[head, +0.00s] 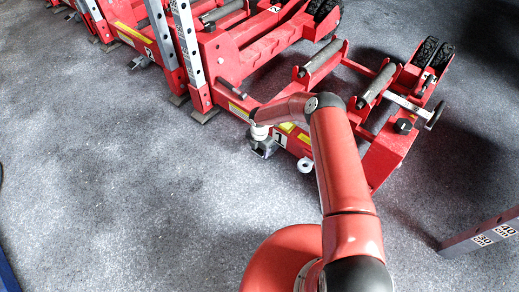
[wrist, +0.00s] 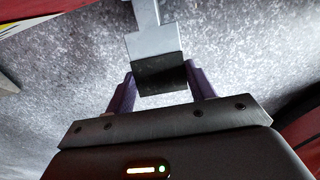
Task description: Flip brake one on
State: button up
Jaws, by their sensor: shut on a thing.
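Brake one (wrist: 147,42) is a grey metal pedal with a dark end plate, reaching in from the top of the wrist view. My gripper (wrist: 160,74) has its two purple fingers on either side of the dark end and is shut on it. In the head view, my gripper (head: 263,147) is low beside the red trolley jack marked 1 (head: 312,142), at its near side next to the label. My arm partly covers the jack there. Brake one is not clearly visible in the head view.
A second red jack marked 2 (head: 250,50) stands behind, with grey upright posts (head: 188,45) at its near end. A post with numbered labels (head: 484,236) juts in at lower right. The grey floor (head: 130,190) at left is clear.

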aim_at(256, 153)
jog(key=shift+f, duration=0.1)
jog(key=b, duration=0.1)
jog(key=f+t+h+b, duration=0.1)
jog(key=shift+s+a+f+t+b, duration=0.3)
jog(key=shift+a+f+t+b, duration=0.05)
jog(key=shift+f+t+b, duration=0.05)
jog(key=shift+s+a+f+t+h+b, duration=0.1)
jog(key=shift+f+t+h+b, duration=0.45)
jog(key=shift+b, duration=0.6)
jog(key=shift+f+t+h+b, duration=0.45)
jog(key=shift+f+b, duration=0.1)
jog(key=shift+b, duration=0.6)
jog(key=shift+f+t+h+b, duration=0.3)
jog(key=shift+t+b, duration=0.2)
jog(key=shift+b, duration=0.6)
jog(key=o, duration=1.4)
